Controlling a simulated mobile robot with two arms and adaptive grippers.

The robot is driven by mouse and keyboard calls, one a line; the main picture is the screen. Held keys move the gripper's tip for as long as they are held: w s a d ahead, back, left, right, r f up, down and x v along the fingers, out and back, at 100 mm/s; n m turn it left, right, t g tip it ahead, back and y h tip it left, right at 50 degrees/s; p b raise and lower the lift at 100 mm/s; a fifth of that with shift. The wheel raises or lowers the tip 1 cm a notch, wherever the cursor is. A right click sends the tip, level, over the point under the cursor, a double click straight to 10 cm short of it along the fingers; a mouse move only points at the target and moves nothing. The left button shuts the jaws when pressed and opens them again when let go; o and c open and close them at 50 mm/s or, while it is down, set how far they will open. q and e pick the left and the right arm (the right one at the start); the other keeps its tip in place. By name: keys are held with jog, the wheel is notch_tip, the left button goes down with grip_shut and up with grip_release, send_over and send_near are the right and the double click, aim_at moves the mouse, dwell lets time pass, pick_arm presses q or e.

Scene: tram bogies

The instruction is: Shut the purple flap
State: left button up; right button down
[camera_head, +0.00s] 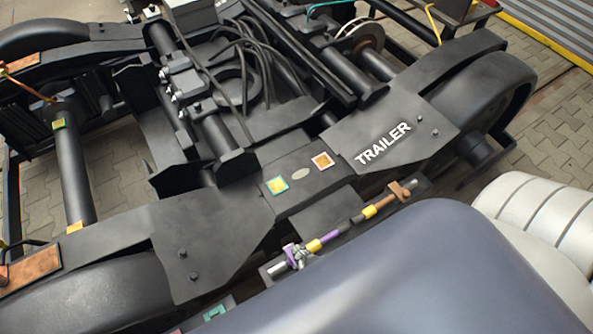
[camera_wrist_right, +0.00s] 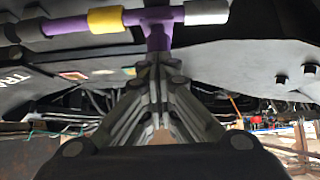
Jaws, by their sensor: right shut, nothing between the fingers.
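The purple flap (camera_wrist_right: 157,38) shows in the wrist view as a short purple stub on a bar with a purple sleeve and a yellow band. In the head view its purple part (camera_head: 291,255) sits near the left end of the bar, beside the bogie frame. My right gripper (camera_wrist_right: 154,68) is shut and empty. Its fingertips are right at the end of the purple stub in the wrist view; I cannot tell whether they touch it. I cannot make the right gripper out clearly in the head view. My left gripper is not in view.
The black bogie frame with a TRAILER plate (camera_head: 391,141) fills much of the head view. An orange-brown fitting (camera_head: 401,191) and a yellow band (camera_head: 369,211) are on the same bar, farther right. A grey plate with bolts (camera_wrist_right: 255,65) is close on the right in the wrist view.

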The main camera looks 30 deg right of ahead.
jog(key=shift+s+f+b, duration=0.7)
jog(key=shift+s+f, duration=0.25)
jog(key=shift+w+f, duration=0.1)
